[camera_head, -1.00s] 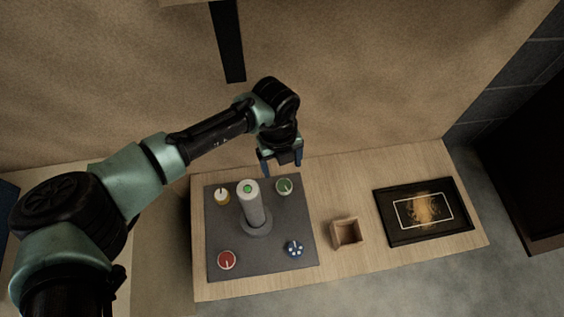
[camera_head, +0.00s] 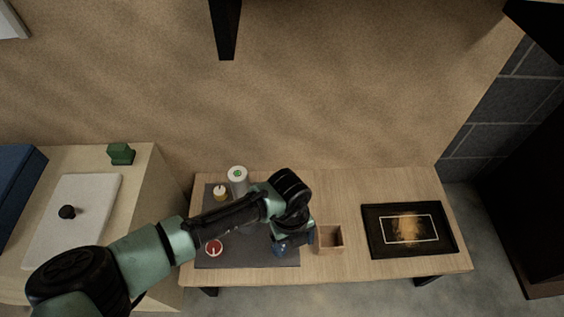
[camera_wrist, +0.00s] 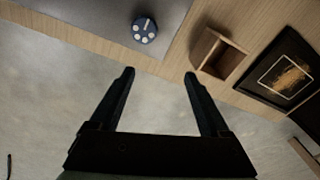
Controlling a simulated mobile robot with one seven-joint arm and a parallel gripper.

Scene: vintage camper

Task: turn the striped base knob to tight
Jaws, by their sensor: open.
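A blue knob (camera_wrist: 144,30) with white dots and a white pointer bar sits on the grey panel (camera_wrist: 85,12) in the wrist view. A red knob (camera_head: 214,249) and a yellow knob (camera_head: 220,194), each with a white line, stand on the same panel (camera_head: 250,259) in the head view. The green knob is hidden behind my arm. I cannot tell which knob is the striped one. My gripper (camera_head: 295,244) is open and empty over the panel's front right corner. In the wrist view, the blue knob lies beyond my fingertips (camera_wrist: 160,76), apart from them.
An open wooden box (camera_head: 330,240) is right of my gripper, and a black-framed panel (camera_head: 410,248) lies farther right. A counter with a white board (camera_head: 85,205) is at left.

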